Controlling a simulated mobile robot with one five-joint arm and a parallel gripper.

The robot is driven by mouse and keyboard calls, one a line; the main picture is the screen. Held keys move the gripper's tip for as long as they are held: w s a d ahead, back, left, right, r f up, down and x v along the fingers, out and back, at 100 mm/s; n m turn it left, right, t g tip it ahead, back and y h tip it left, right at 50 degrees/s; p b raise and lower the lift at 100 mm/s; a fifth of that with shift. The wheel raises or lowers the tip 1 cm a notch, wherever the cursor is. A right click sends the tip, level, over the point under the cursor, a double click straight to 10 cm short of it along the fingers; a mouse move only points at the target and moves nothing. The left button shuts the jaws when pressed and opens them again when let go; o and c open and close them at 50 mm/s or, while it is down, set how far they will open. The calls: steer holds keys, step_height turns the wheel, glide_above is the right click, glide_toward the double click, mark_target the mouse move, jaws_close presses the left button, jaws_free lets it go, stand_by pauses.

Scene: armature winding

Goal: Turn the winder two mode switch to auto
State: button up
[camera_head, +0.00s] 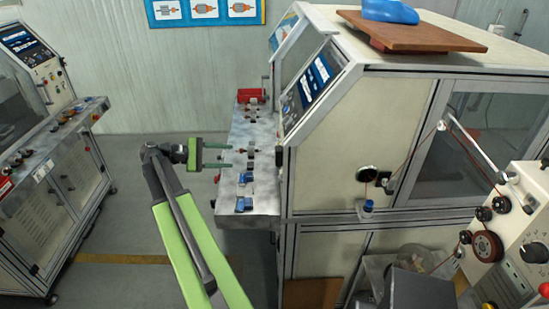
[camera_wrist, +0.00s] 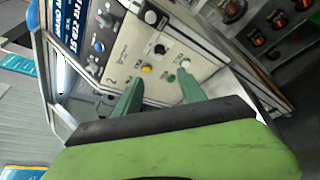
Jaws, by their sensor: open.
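In the wrist view a cream control panel (camera_wrist: 125,58) marked "2" lies tilted beyond my gripper. In the head view my gripper (camera_head: 230,156) points right, over the left edge of the machine's metal ledge (camera_head: 238,188).
The large cream machine (camera_head: 330,130) stands to the right, with a sloped screen (camera_head: 317,77). Its ledge carries small fittings and blue blocks (camera_head: 244,204). Another machine (camera_head: 45,150) stands at left, with open floor (camera_head: 130,220) between. A wire winding unit (camera_head: 510,230) is at right.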

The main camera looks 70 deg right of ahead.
steer(key=b+x, duration=0.4)
steer(key=x, duration=1.3)
steer(key=shift+s+a+r+b, duration=0.15)
steer(key=shift+s+b, duration=0.1)
steer(key=shift+b, duration=0.1)
